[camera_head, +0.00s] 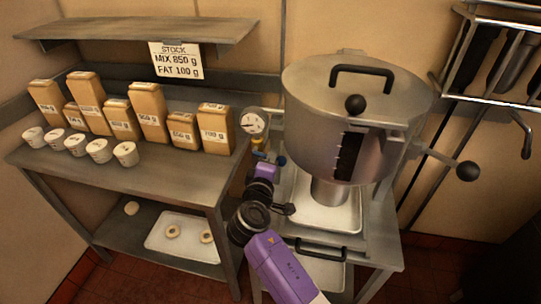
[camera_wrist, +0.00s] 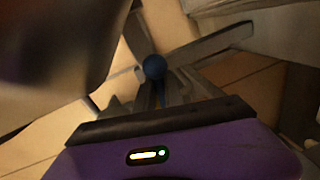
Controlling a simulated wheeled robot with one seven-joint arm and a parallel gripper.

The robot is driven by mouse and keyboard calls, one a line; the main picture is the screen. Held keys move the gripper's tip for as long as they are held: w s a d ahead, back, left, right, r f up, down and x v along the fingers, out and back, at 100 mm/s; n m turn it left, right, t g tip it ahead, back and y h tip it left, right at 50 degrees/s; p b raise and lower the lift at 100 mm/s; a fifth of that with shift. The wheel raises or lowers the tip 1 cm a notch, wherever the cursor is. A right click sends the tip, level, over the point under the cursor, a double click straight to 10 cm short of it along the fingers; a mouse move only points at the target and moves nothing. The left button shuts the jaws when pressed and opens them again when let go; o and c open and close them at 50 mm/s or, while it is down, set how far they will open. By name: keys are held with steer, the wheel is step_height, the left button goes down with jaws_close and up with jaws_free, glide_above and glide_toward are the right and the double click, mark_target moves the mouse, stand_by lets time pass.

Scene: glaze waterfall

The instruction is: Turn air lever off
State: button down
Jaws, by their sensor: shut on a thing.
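The air lever shows as a small blue knob (camera_head: 281,160) beside the yellow fitting under the pressure gauge (camera_head: 254,122), left of the big steel hopper. In the wrist view the round blue lever knob (camera_wrist: 154,67) sits at the fingertips, with a thin blue stem running down between the fingers. My gripper (camera_head: 274,159) reaches in from below, and its purple body hides part of the fitting. In the wrist view my gripper (camera_wrist: 160,92) is shut on the lever. The lever's exact angle is hard to tell.
The steel hopper (camera_head: 345,110) with black handles stands close right of my gripper, above a tray (camera_head: 335,213). A left table (camera_head: 170,178) holds several tan bags and white cups. A grey shelf (camera_head: 140,30) hangs above. A wall rack (camera_head: 500,60) is at right.

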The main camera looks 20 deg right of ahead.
steer(key=shift+r+n+p, duration=0.45)
steer(key=shift+n+p, duration=0.05)
steer(key=shift+n, duration=0.2)
steer(key=c, duration=1.4)
jaws_free()
steer(key=shift+c, duration=0.2)
steer(key=b+v, duration=0.1)
steer(key=v, duration=0.7)
steer(key=shift+w, duration=0.15)
